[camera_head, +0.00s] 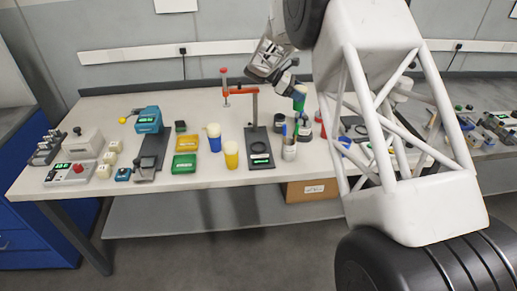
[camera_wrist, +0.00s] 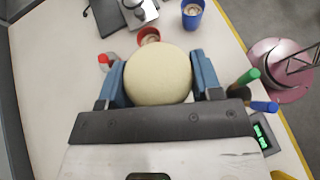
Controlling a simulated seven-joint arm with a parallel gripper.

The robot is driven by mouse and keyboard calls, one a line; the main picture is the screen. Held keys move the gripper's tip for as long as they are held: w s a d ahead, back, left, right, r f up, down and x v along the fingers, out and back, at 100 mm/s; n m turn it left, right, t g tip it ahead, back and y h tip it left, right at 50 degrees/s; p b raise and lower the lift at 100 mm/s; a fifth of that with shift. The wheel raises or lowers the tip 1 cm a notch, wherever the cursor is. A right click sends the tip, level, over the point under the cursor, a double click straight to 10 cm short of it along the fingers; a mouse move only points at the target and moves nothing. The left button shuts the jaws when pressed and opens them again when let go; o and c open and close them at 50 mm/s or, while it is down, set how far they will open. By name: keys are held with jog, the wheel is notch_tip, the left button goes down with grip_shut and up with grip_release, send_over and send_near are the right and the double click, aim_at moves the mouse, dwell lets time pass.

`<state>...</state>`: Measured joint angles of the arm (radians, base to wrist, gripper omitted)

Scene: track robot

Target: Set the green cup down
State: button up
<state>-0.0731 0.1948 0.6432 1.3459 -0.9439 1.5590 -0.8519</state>
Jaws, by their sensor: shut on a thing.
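My gripper (camera_wrist: 158,76) is shut on a round thing with a pale cream top, which fills the space between its blue fingers in the wrist view. In the head view my gripper (camera_head: 298,91) points down over the right part of the bench, and the green cup (camera_head: 299,104) shows as a small green patch at its fingertips. I take the pale top to be this cup's; its green side does not show in the wrist view. It looks upright. Whether its base touches the bench is hidden.
A red cup (camera_wrist: 149,35) and a blue cup (camera_wrist: 192,10) are near in the wrist view. A yellow cup (camera_head: 231,155) stands left of the scale.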

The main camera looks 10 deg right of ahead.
aim_at(296, 103)
jog(key=m+g, duration=0.1)
jog(key=f+m+g+y, duration=0.1)
jog(key=s+m+g+y, duration=0.1)
jog(key=m, duration=0.1)
jog(key=shift+a+f+g, duration=0.15)
jog(key=shift+f+g, duration=0.15)
jog(key=shift+g, duration=0.1)
jog(key=m+g+y, duration=0.1)
jog(key=s+a+f+m+g+y, duration=0.1)
jog(key=m+y, duration=0.1)
jog(key=m+g+y, duration=0.1)
jog(key=m, duration=0.1)
jog(key=shift+s+a+f, duration=0.15)
jog(key=shift+s+f, duration=0.15)
jog(key=shift+s, duration=0.05)
jog(key=s+a+m+t+y, duration=0.3)
jog(key=a+m+t+y, duration=0.6)
jog(key=m, duration=1.3)
jog(key=shift+a+y, duration=2.8)
jog(key=shift+y, duration=1.6)
jog(key=shift+f, duration=0.2)
notch_tip(296, 103, down, 6)
